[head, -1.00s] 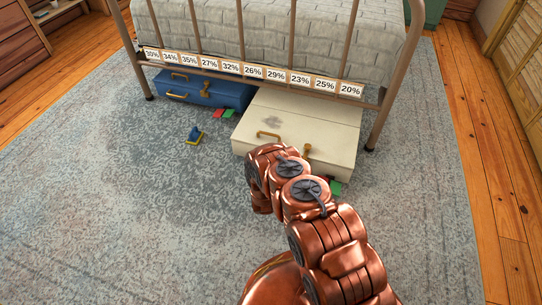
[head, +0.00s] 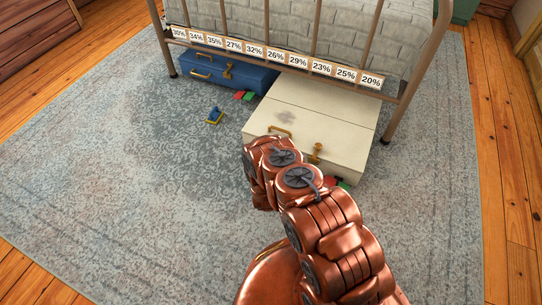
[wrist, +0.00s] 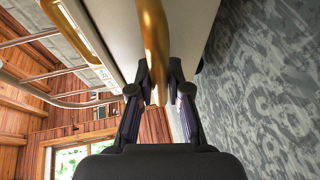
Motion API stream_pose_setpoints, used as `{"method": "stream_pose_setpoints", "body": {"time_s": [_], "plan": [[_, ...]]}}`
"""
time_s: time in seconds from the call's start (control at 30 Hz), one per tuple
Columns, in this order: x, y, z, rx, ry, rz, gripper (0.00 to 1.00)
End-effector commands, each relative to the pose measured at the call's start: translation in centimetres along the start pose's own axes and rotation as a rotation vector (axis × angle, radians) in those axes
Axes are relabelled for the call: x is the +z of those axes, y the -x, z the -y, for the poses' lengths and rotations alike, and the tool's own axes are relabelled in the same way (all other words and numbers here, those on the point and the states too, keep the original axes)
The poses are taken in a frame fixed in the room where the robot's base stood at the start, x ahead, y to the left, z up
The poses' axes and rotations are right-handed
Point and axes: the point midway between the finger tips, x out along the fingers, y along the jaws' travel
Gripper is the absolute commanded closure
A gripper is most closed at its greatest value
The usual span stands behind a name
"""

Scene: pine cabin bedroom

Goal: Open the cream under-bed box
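The cream under-bed box (head: 335,105) sits partly under the bed's foot end, its lid down. A brass handle (head: 280,131) and a brass catch (head: 317,153) show at its front edge. My arm covers the lower front of the box and hides my gripper in the head view. In the wrist view my gripper (wrist: 160,72) has its two dark fingers close on both sides of a brass handle-like part (wrist: 154,40). Which brass fitting this is, I cannot tell. Another brass fitting (wrist: 88,32) shows to the left, against the cream box (wrist: 121,28).
A blue case (head: 228,72) lies under the bed to the left. A small blue and yellow object (head: 214,115) and red and green pieces (head: 245,96) lie on the grey rug (head: 120,150). The metal bed frame (head: 398,100) stands over the box. Left of my arm the rug is mostly clear.

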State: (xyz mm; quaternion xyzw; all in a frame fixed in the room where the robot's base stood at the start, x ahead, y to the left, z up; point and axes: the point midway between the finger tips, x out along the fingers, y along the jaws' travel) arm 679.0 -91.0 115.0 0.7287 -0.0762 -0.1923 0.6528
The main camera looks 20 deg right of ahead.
Motion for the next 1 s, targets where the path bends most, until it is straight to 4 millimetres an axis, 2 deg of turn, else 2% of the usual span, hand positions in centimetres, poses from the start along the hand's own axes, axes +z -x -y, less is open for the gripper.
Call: {"method": "stream_pose_setpoints", "body": {"time_s": [0.03,0.2,0.63,0.77,1.0], "plan": [[0.1,0.0,0.0,0.0,0.0,0.001,0.77],[0.0,0.0,0.0,0.0,0.0,-0.001,0.59],[-0.1,0.6,0.0,0.001,0.0,-0.002,0.59],[-0.2,2.0,0.1,-0.003,0.001,-0.003,0.59],[-0.2,5.9,0.1,-0.005,0.002,-0.005,0.59]]}}
